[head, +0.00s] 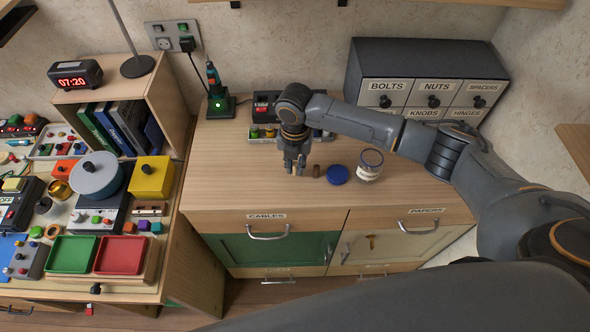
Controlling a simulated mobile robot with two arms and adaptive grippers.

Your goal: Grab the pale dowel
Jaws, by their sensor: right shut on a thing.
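My right gripper (294,166) points down at the wooden counter top, left of a short brown cylinder (316,171). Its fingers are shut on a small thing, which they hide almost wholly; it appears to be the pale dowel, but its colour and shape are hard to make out. The fingertips are at or just above the counter; I cannot tell which. No other pale dowel shows on the counter. My left gripper is not in view.
A blue lid (337,175) and a glass jar (369,165) stand right of the brown cylinder. A labelled drawer cabinet (425,85) and a tray of small items (262,132) are behind. The counter's front left (230,185) is clear.

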